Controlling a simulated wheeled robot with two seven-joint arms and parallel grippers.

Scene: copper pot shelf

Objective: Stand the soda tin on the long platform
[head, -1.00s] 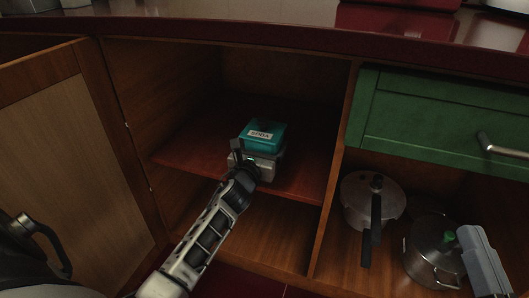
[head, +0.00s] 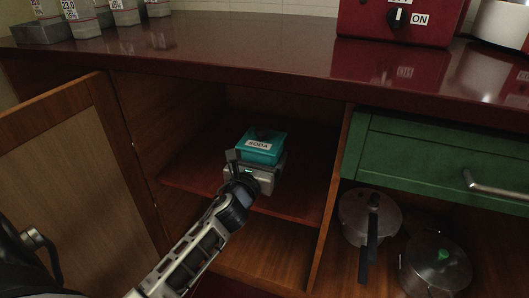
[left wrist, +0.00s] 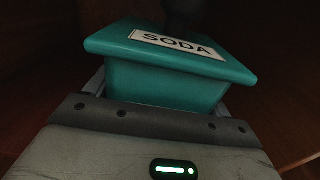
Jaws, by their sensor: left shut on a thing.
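The soda tin (head: 262,147) is a teal box with a wider lid and a white SODA label. It is inside the open cabinet, upright, over the reddish-brown shelf. Its lower part is hidden behind my left gripper (head: 250,171), which is shut on it from the front. The left wrist view shows the tin (left wrist: 165,80) close up, directly beyond the gripper body. I cannot tell whether its base touches the shelf. No piece is clearly identifiable as the long platform. My right gripper is not in view.
The dark red countertop (head: 230,60) overhangs the cabinet; grey labelled containers (head: 80,20) stand at its back left. An open door (head: 70,150) is on the left. A green drawer (head: 445,160) and two metal pots (head: 365,215) are on the right. Shelf space surrounds the tin.

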